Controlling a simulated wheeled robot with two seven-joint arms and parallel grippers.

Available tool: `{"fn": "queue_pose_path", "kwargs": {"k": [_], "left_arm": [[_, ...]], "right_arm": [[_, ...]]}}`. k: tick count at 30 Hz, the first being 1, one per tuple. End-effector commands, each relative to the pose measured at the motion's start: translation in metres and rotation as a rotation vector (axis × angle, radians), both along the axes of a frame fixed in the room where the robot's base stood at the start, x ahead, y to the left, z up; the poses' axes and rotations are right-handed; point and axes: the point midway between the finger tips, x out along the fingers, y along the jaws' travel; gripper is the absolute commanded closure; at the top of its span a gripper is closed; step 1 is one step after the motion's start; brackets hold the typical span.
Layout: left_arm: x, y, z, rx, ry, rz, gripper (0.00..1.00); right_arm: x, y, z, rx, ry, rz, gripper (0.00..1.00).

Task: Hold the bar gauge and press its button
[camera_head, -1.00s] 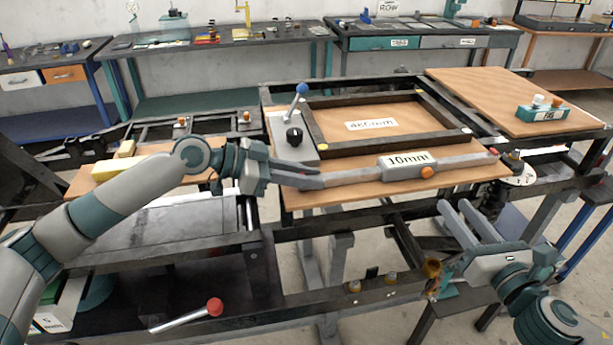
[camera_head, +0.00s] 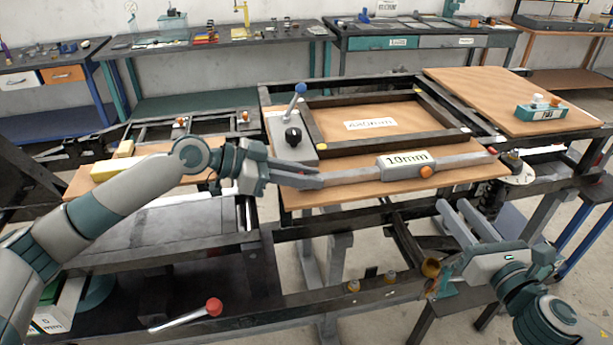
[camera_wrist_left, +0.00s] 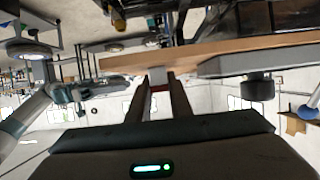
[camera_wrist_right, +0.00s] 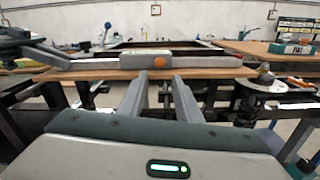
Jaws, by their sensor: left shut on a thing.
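The bar gauge (camera_head: 352,175) is a long grey bar with a "10mm" label and an orange button (camera_head: 426,171) on its near side. It lies along the front of a wooden board in the head view. My left gripper (camera_head: 310,176) is shut on the gauge's left end. My right gripper (camera_head: 462,222) is open and empty, below and in front of the gauge's right half, apart from it. In the right wrist view the orange button (camera_wrist_right: 160,62) shows just beyond the fingertips of my right gripper (camera_wrist_right: 160,82).
A black frame (camera_head: 388,148) stands on the wooden board (camera_head: 330,197) behind the gauge. A blue-knobbed lever (camera_head: 298,95) and black knob stand at its left. A teal box with buttons (camera_head: 540,111) sits on the right board. A red-knobbed lever (camera_head: 190,314) lies below.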

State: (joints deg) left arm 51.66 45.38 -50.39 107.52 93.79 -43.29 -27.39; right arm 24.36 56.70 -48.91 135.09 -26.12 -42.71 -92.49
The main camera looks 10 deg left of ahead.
Motion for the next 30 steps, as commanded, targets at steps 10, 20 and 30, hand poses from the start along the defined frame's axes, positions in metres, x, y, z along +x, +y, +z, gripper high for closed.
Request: {"fn": "queue_pose_path", "kwargs": {"k": [10, 20, 30], "left_arm": [[0.000, 0.000, 0.000, 0.000, 0.000, 0.001, 1.00], [0.000, 0.000, 0.000, 0.000, 0.000, 0.001, 1.00], [0.000, 0.000, 0.000, 0.000, 0.000, 0.001, 1.00]], "right_arm": [[-0.002, -0.001, -0.001, -0.006, -0.004, 0.000, 1.00], [-0.029, -0.011, -0.009, -0.076, -0.055, -0.008, 1.00], [-0.049, -0.017, -0.010, -0.137, -0.103, -0.012, 1.00]]}}
